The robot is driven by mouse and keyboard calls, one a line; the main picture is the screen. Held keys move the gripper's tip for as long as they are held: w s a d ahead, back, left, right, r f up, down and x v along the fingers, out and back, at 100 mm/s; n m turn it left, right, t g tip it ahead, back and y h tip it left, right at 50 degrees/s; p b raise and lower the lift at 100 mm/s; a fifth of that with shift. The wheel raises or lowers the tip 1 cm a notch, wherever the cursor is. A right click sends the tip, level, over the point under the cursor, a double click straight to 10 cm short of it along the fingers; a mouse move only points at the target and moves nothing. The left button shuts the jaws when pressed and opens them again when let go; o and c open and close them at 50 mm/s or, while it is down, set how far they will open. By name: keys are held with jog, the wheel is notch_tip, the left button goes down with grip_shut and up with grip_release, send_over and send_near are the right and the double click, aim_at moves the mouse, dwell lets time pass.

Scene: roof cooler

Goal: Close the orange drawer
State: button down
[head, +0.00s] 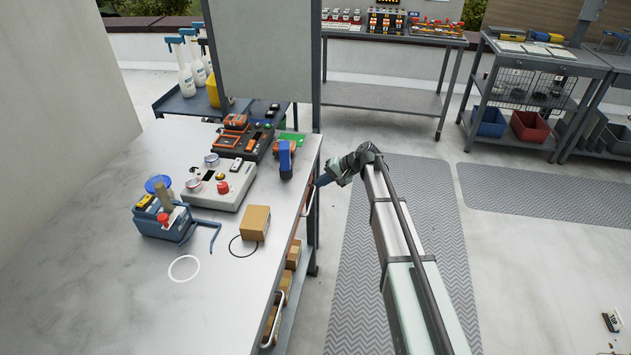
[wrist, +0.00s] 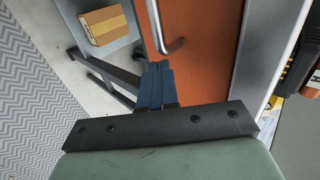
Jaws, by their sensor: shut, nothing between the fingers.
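The orange drawer's front (wrist: 205,60) fills the upper middle of the wrist view, with a curved metal handle (wrist: 163,32) along its left part. My gripper (wrist: 155,68) is shut and empty, its dark blue fingertips overlapping the lower orange front in the picture, close to the handle's end. I cannot tell whether they touch. In the head view my gripper (head: 322,181) is at the bench's right side, near a metal handle (head: 308,201). The drawer front is mostly hidden there, and how far it stands open cannot be told.
The bench top (head: 130,300) holds a control box (head: 217,188), a blue device (head: 165,220) and a cardboard box (head: 255,222). Below its right edge are more boxes (head: 292,254) and another handle (head: 273,322). A box (wrist: 103,25) shows in the wrist view.

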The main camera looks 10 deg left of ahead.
jog(key=d+f+v, duration=0.1)
jog(key=v, duration=1)
jog(key=s+d+f+t+h, duration=0.2)
jog(key=s+d+f+h, duration=0.2)
jog(key=d+f, duration=0.2)
jog(key=s+d+f+g+h, duration=0.15)
jog(key=s+d+f, duration=0.35)
jog(key=s+f, duration=0.5)
jog(key=s+d+f+g+h, duration=0.1)
jog(key=s+d+f+h, duration=0.3)
jog(key=s+f, duration=0.6)
jog(key=s+d+f+g, duration=0.2)
jog(key=s+f, duration=0.3)
jog(key=s, duration=0.6)
jog(key=s+d+f+g, duration=0.2)
jog(key=s+d+f, duration=0.1)
jog(key=s, duration=0.9)
jog(key=s+d+f+g, duration=0.2)
jog(key=s+f, duration=0.4)
jog(key=s, duration=0.5)
jog(key=shift+s+d+f, duration=0.35)
jog(key=shift+s+d, duration=0.05)
jog(key=shift+d, duration=0.3)
